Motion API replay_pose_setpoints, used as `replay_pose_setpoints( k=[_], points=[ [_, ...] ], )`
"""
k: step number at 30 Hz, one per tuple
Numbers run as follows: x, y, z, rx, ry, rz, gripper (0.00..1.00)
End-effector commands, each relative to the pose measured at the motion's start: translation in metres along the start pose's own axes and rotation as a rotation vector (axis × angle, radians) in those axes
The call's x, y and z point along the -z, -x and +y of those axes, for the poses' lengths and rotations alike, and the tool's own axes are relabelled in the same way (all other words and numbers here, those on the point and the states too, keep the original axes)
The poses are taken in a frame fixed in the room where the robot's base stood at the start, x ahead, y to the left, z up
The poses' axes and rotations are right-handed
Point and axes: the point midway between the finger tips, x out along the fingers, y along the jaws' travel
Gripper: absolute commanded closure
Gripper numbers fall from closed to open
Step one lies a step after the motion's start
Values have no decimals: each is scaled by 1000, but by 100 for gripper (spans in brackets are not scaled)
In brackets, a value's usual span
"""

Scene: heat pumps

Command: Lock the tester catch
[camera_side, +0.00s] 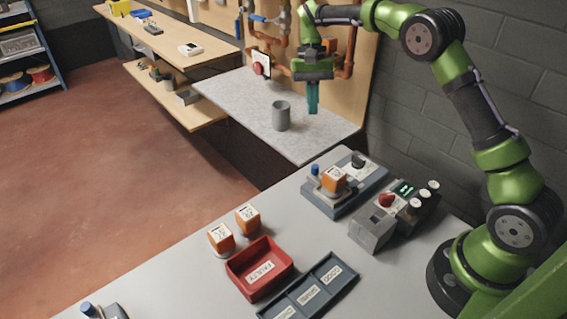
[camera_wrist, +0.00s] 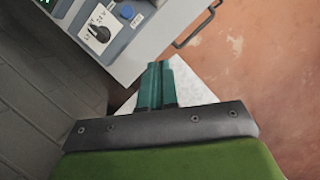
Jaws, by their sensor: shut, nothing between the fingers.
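The tester (camera_side: 350,193) appears to be the grey-blue unit on the near bench, with a dark dial on a white plate and an orange block (camera_side: 334,181) seated on it. A blue-tipped part (camera_side: 315,169) stands at its left end, perhaps the catch; its locking state cannot be told. My gripper (camera_side: 312,110) points down above the speckled worktop, behind and well above the tester. Its teal fingers (camera_wrist: 156,66) are together and empty.
A box with a red button (camera_side: 386,200) stands right of the tester. Two orange blocks (camera_side: 248,219), a red tray (camera_side: 241,283) and a dark divided tray (camera_side: 284,312) lie in front. A grey cup (camera_side: 281,116) stands on the speckled worktop (camera_side: 240,97) near my gripper.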

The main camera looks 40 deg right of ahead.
Motion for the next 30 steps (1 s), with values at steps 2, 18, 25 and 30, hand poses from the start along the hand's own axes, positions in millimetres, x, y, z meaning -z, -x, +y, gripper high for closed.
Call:
replay_pose_setpoints(
  k=[2,18,25,30],
  points=[
    [-6,12,-3,12,-9,-9,100],
    [-16,-66,-4,12,-12,-41,100],
    [-33,-94,-6,15,-12,-35,100],
    [-48,-99,-6,15,-14,-35,100]
  ],
)
